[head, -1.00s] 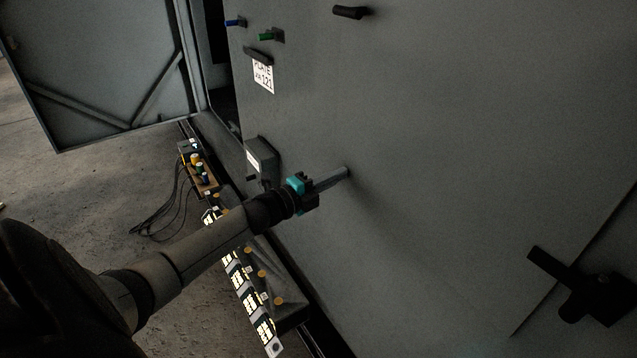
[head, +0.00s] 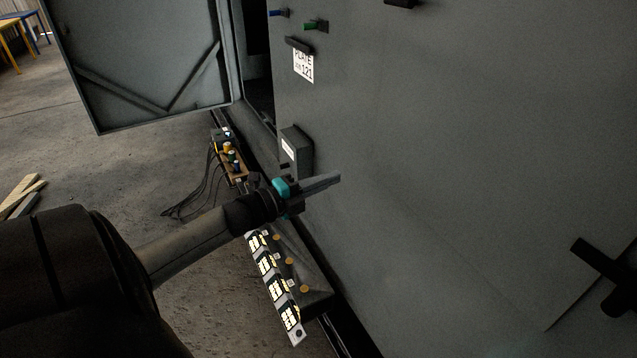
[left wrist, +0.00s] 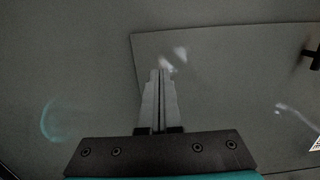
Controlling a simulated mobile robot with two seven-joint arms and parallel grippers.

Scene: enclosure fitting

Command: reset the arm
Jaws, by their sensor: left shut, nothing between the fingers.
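My left arm comes in from the lower left in the head view. Its left gripper (head: 338,178) has a teal band and long grey fingers pointing right, in front of the large grey enclosure panel (head: 450,150). In the left wrist view, the left gripper (left wrist: 161,75) has its two fingers together with nothing between them. The grey panel fills the background there. I cannot tell from these views how far the fingertips are from the panel. My right gripper is not in view.
An open door (head: 140,60) stands at upper left. A small grey box (head: 297,150) and a plate label (head: 303,67) are on the panel. A terminal strip (head: 275,290) and a wired block (head: 230,160) sit low beside it. A black handle (head: 600,265) is at right.

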